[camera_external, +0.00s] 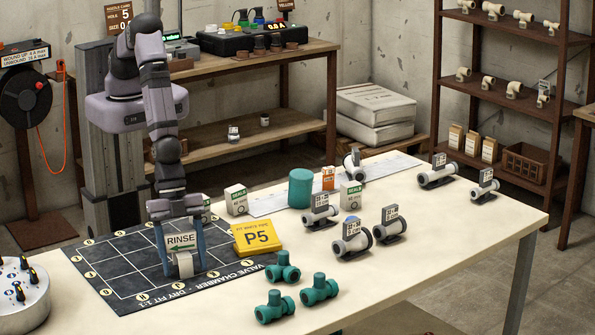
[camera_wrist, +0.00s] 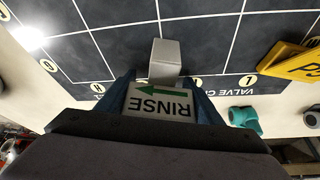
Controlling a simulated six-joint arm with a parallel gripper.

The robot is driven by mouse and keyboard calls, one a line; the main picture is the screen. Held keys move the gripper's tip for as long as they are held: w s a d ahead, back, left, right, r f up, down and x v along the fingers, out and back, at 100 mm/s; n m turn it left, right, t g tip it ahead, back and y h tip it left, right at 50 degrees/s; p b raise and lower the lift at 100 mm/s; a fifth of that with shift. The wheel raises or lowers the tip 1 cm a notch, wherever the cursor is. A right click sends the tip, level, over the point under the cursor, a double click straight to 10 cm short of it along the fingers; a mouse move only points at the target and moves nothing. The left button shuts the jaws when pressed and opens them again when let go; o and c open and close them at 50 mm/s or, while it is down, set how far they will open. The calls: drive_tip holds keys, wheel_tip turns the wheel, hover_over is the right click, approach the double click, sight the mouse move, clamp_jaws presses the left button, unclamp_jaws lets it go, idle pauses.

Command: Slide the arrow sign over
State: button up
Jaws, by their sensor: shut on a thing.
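The arrow sign (camera_external: 181,241) is a white plate reading RINSE with a green arrow that points left in the outside view. It stands on a grey block-like foot (camera_external: 184,264) over the front part of the dark grid mat. My gripper (camera_external: 183,250) points down with its two blue fingers on either side of the sign, shut on it. In the wrist view the sign (camera_wrist: 158,101) sits between the fingers, upside down, with its grey foot (camera_wrist: 165,58) beyond it. I cannot tell whether the foot touches the mat.
The grid mat (camera_external: 115,262) has lettered circles along its edges. Several teal pipe fittings (camera_external: 283,267) lie to the front right. Grey pipe pieces with tags (camera_external: 354,238) stand farther right. A round grey device (camera_external: 20,295) is at the left.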

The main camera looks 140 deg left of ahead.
sight(194, 248)
drive_tip(key=shift+a+f+b, duration=0.15)
drive_tip(key=shift+a+b, duration=0.65)
drive_tip(key=shift+b, duration=0.3)
drive_tip(key=shift+a+f+b, duration=0.1)
drive_tip(key=shift+a+b, duration=0.7)
drive_tip(key=shift+b, duration=0.25)
drive_tip(key=shift+a+r+b, duration=0.2)
drive_tip(key=shift+a+b, duration=1)
drive_tip(key=shift+a, duration=0.1)
drive_tip(key=o, duration=1.1)
drive_tip(key=shift+r, duration=0.15)
drive_tip(key=b+v, duration=0.1)
drive_tip(key=v, duration=0.6)
drive_tip(key=shift+s, duration=0.15)
